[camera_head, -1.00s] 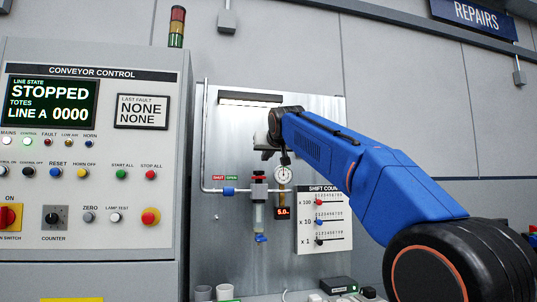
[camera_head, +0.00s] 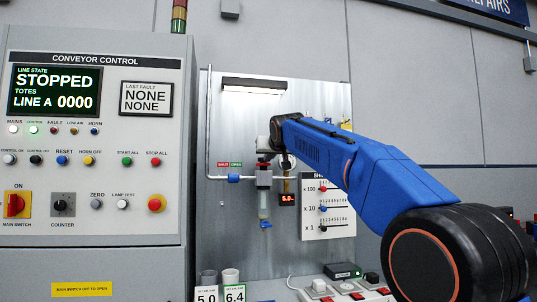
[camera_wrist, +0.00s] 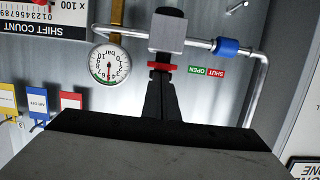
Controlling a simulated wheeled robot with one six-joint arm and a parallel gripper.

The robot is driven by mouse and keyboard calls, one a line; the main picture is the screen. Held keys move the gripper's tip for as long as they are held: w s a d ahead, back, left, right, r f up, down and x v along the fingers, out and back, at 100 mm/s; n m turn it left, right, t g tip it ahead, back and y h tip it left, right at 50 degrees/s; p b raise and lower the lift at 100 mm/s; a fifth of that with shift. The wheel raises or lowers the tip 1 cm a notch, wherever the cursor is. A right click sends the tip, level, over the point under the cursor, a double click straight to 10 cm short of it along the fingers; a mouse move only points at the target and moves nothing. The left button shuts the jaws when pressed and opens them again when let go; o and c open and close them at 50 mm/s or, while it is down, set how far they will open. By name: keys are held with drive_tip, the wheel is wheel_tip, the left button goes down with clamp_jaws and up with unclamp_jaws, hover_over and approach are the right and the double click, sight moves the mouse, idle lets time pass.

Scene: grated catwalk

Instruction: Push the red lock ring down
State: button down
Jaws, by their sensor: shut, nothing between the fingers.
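The red lock ring (camera_wrist: 164,67) is a thin red band against the grey regulator body (camera_wrist: 167,30), seen in the upside-down wrist view. In the head view, the regulator body (camera_head: 264,180) hangs on the metal panel, with a clear bowl beneath it; the ring is too small there to make out surely. My gripper (camera_wrist: 162,78) is shut and empty, its dark fingertips right at the ring's upper side. Whether they touch it I cannot tell. In the head view, my gripper (camera_head: 265,157) is just above the regulator, partly covering its top.
A round gauge (camera_wrist: 108,63) sits close beside the regulator. A pipe with a blue fitting (camera_wrist: 230,47) runs on the other side. The shift count board (camera_head: 327,208) hangs to the right. The conveyor control cabinet (camera_head: 97,240) stands left.

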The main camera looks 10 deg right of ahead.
idle(0.3)
drive_tip(key=shift+f, duration=1.25)
